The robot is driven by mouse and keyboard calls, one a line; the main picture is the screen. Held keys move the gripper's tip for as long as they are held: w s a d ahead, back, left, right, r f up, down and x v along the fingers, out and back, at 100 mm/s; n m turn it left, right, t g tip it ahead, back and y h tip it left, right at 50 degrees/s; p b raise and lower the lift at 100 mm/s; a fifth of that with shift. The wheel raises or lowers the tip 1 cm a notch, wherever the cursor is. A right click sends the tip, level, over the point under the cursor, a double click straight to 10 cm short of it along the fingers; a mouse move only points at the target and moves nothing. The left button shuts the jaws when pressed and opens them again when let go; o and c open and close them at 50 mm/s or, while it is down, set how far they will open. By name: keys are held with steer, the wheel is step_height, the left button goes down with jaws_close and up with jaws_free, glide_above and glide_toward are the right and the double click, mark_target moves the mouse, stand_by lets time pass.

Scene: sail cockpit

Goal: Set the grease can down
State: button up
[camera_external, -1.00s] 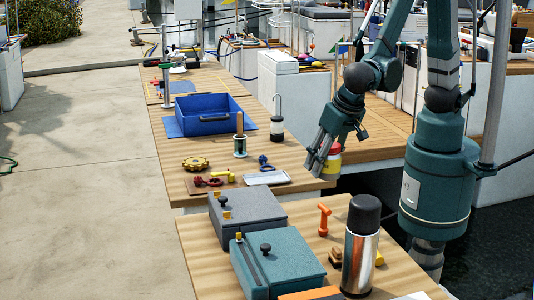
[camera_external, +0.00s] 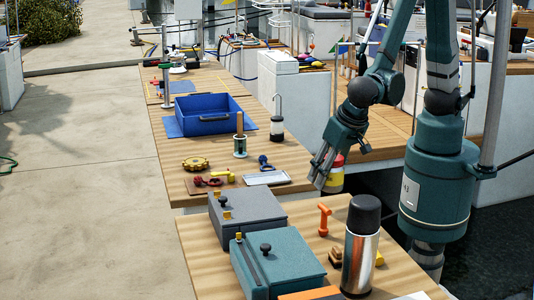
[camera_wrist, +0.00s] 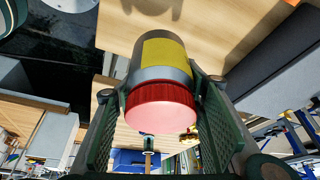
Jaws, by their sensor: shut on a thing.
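The grease can (camera_external: 335,181) has a red lid, a yellow label and a grey body. My gripper (camera_external: 322,174) is shut on it in the external view, with the fingers slanting down and partly covering it. In the wrist view the can (camera_wrist: 162,60) lies between the two dark green fingers, its red lid facing the camera. The can hangs beside the right edge of the wooden bench (camera_external: 300,160), with dark water showing near it. I cannot tell its height over the bench level.
A steel flask (camera_external: 361,250), an orange-handled tool (camera_external: 323,219), a grey box (camera_external: 247,215) and a teal box (camera_external: 280,262) stand on the near bench.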

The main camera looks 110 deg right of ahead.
mark_target(341, 160)
steer(key=shift+f, duration=1.05)
steer(key=shift+f, duration=0.1)
steer(key=shift+f+b, duration=0.65)
steer(key=shift+f, duration=1.35)
steer(key=shift+f, duration=0.2)
steer(key=o, duration=1.2)
steer(key=shift+r, duration=0.3)
steer(key=shift+p+v, duration=1.25)
steer(key=shift+v, duration=4.65)
steer(key=shift+r, duration=0.1)
